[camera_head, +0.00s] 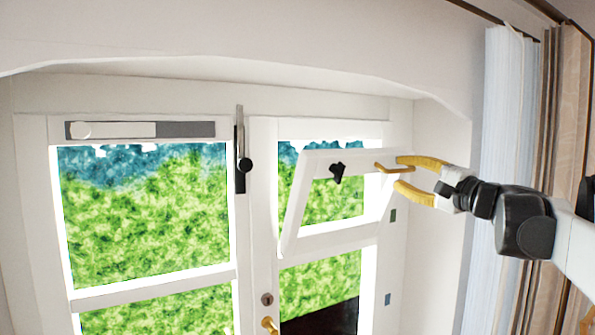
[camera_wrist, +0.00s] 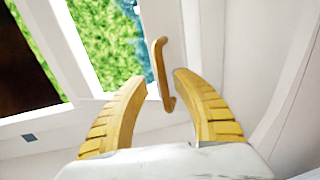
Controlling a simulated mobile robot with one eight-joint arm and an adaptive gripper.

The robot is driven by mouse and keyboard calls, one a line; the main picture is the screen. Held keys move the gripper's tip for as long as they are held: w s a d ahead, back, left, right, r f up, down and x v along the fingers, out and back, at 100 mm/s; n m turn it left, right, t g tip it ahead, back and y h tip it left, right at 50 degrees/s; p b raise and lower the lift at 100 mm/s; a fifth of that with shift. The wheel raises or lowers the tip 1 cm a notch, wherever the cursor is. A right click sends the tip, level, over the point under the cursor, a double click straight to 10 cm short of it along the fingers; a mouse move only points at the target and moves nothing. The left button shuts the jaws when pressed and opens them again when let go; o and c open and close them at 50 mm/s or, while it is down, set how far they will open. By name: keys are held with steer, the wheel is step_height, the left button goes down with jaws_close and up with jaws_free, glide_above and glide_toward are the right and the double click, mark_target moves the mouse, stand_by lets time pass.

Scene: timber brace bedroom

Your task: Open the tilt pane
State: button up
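The tilt pane (camera_head: 337,239) is a small white-framed pane in the upper part of the right window. It stands at an angle to the window frame, partly open. A dark knob (camera_head: 337,172) sits near its top. A brass-coloured handle (camera_head: 388,169) is at its upper right; it also shows in the wrist view (camera_wrist: 158,70). My gripper (camera_head: 397,173) has yellow fingers spread apart, just right of the handle. In the wrist view, the handle's bent end lies in line with the gap between the gripper's fingertips (camera_wrist: 160,80). I cannot tell whether a finger touches it.
The left window (camera_head: 145,220) has a dark latch (camera_head: 242,163) on its right stile. A brass lever (camera_head: 269,324) sits low on the right window. White curtain (camera_head: 502,120) and brown curtain (camera_head: 566,110) hang at the right, close to my arm. The wall recess surrounds the windows.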

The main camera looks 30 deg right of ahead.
steer(key=s+f, duration=0.1)
steer(key=s, duration=1.1)
steer(key=shift+d+f, duration=0.15)
steer(key=shift+d, duration=0.05)
steer(key=shift+s, duration=0.1)
